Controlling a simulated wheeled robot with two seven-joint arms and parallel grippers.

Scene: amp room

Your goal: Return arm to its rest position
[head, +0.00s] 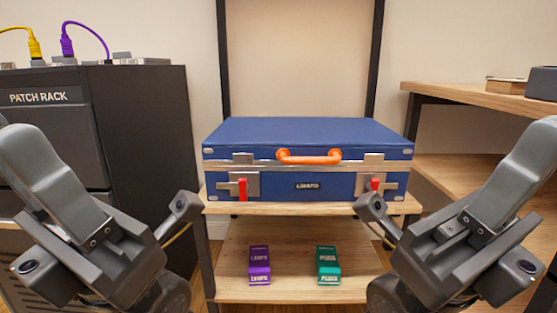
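My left arm comes in from the left edge, and its gripper (108,240) is low in the left of the head view, in front of the patch rack and left of the blue case. My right gripper (452,240) is low on the right, in a near mirror pose, in front of the wooden shelves. Both are apart from the case in the picture. I see nothing held in either. The wrist parts hide the fingertips, so how far the fingers are apart is not clear.
A closed blue case (310,140) with an orange handle and red latch tabs sits on a wooden shelf (290,208). Purple (259,264) and teal (328,264) pedals lie on the lower shelf. The patch rack (150,130) stands left, wooden shelving (470,100) right.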

